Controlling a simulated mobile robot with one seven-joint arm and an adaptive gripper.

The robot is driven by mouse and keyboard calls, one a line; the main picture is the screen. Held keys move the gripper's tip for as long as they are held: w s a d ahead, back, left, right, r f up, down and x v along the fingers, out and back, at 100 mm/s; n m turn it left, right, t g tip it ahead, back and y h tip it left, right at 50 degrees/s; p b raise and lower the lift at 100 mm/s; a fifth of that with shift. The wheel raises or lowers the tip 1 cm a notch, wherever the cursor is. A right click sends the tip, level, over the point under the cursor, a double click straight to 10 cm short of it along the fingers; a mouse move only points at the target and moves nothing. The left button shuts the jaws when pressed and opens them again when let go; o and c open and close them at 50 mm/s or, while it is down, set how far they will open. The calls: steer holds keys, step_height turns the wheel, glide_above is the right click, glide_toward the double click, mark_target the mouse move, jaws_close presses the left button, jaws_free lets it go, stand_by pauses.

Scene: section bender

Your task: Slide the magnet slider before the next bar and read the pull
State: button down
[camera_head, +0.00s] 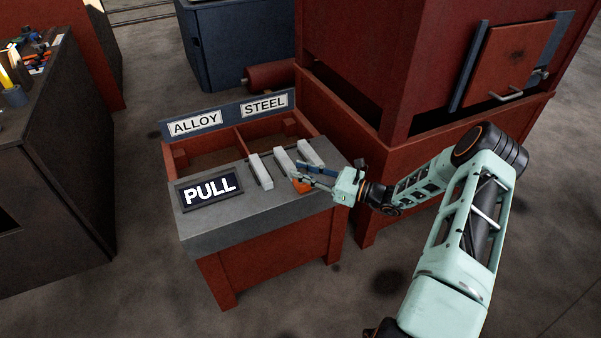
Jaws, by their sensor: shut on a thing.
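Three light grey bars lie side by side on the grey top of the bench: a left bar (260,171), a middle bar (285,161) and a right bar (311,152). The orange magnet slider (302,187) is at the near end of the middle bar, partly hidden by my gripper (301,177). My gripper reaches in from the right and is shut on the slider. Whether the slider touches the bar cannot be told. A dark panel (211,190) at the bench's front left shows the white word PULL, with no other reading visible.
Behind the bars are two red-walled bins, labelled ALLOY (196,123) and STEEL (264,105); no bars show in them. A large red machine (350,90) stands close behind right. A dark cabinet (60,160) stands left. Bare bench top (255,210) lies in front of the left bar.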

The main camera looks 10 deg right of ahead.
steer(key=d+b, duration=0.1)
steer(key=d, duration=0.1)
steer(key=w+d, duration=0.1)
steer(key=d, duration=0.2)
steer(key=w+d+b, duration=0.1)
steer(key=d, duration=0.2)
steer(key=shift+w+d+b, duration=0.1)
steer(key=shift+b, duration=0.2)
steer(key=c, duration=1.6)
jaws_free()
steer(key=v, duration=1.2)
